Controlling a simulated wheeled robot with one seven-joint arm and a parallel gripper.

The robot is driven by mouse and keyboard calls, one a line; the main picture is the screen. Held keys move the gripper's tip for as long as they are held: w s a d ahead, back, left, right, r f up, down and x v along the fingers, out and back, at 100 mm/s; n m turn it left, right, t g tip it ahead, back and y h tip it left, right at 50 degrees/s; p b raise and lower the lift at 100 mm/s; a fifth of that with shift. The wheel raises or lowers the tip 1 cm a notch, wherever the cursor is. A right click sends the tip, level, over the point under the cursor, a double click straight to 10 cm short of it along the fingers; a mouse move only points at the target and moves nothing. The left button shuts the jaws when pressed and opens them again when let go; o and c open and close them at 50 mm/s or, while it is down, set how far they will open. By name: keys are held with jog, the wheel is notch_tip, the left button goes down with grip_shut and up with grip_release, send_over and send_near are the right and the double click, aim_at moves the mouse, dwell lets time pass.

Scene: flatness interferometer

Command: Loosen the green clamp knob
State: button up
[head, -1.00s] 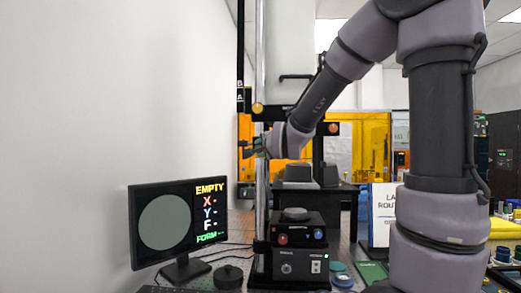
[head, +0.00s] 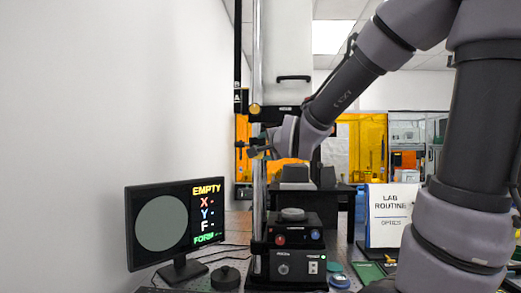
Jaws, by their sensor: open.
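My gripper (head: 258,146) is in front of the upright metal post (head: 259,200), below a brass-coloured knob (head: 254,109). It points left and is small in view, and it is open. Small dark, slightly greenish parts show at its fingertips beside the post. I cannot tell which of these is the green clamp knob and which are my fingers, nor whether they touch. My wrist hides part of the post's right side.
A monitor (head: 160,223) stands at left. A black control box (head: 294,250) with red and blue knobs stands at the post's foot. A dark round puck (head: 226,278) lies left of it. A "Lab routine" sign (head: 389,216) stands right, partly behind my arm.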

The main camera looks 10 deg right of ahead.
jog(key=s, duration=0.3)
jog(key=shift+s+d+r, duration=0.1)
jog(key=shift+s, duration=0.05)
dwell(0.4)
jog(key=s+d+f+n+g, duration=0.2)
jog(key=s+f+n+g, duration=0.2)
jog(key=s, duration=0.5)
jog(key=s+d+f+n+g, duration=0.2)
jog(key=s+f+n+g, duration=0.3)
jog(key=s, duration=0.4)
jog(key=shift+d+f+n+g+y, duration=0.3)
jog(key=shift+d+n+g+y, duration=0.15)
jog(key=shift+n, duration=0.45)
